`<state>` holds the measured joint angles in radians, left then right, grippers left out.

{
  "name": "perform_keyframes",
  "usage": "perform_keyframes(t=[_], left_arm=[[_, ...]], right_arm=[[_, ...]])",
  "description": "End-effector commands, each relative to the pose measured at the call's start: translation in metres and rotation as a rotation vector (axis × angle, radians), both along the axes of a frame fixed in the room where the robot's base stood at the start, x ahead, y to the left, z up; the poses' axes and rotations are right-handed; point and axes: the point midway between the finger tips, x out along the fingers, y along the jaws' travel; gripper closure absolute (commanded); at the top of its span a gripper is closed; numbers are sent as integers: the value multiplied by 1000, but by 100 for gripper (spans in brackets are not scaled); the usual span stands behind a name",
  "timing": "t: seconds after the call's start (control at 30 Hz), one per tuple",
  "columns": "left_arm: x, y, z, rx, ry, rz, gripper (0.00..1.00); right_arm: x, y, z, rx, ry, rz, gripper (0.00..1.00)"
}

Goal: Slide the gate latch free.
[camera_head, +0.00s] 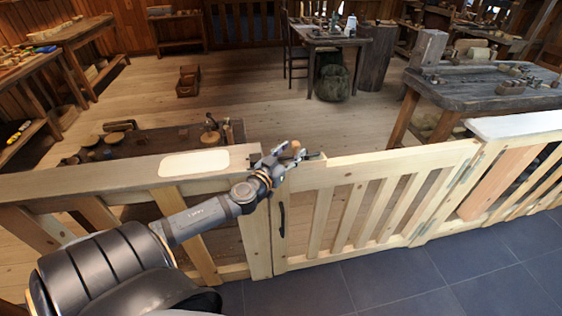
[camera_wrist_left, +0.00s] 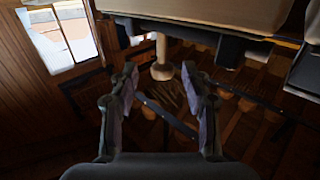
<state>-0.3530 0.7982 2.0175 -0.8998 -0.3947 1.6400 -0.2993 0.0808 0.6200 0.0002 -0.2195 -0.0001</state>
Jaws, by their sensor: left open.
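The pale wooden gate (camera_head: 390,168) stands in line with the fence, with a dark upright handle (camera_head: 282,215) near its left edge. The dark metal latch (camera_head: 314,156) lies along the top where gate and fence post meet, mostly hidden by my left gripper (camera_head: 284,158). In the left wrist view, a pale turned wooden knob (camera_wrist_left: 162,68) hangs from the latch area, between and slightly beyond the tips of my left gripper (camera_wrist_left: 160,76). The fingers are open, with a gap on both sides of the knob. My right gripper is out of view.
The fence's top rail (camera_head: 90,185) carries a pale plate (camera_head: 195,163) left of the latch. Hinges (camera_head: 462,176) sit at the gate's right side. Beyond the gate, a workbench (camera_head: 485,88) stands at right and open wooden floor (camera_head: 270,100) lies in the middle.

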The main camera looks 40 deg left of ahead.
Motion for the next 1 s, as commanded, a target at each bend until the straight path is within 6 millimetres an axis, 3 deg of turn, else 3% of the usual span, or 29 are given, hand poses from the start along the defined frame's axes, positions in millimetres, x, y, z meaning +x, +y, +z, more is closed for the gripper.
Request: perform_keyframes(t=[0.1,0.3,0.6,1.0], left_arm=[[-27,-4,-1,13,6,-10,52],[-55,-5,0,11,5,-7,52],[-71,-6,0,3,1,-2,52],[-74,-7,1,-4,-3,-2,53]], right_arm=[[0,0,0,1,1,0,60],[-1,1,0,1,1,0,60],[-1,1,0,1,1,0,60],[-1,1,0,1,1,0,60]])
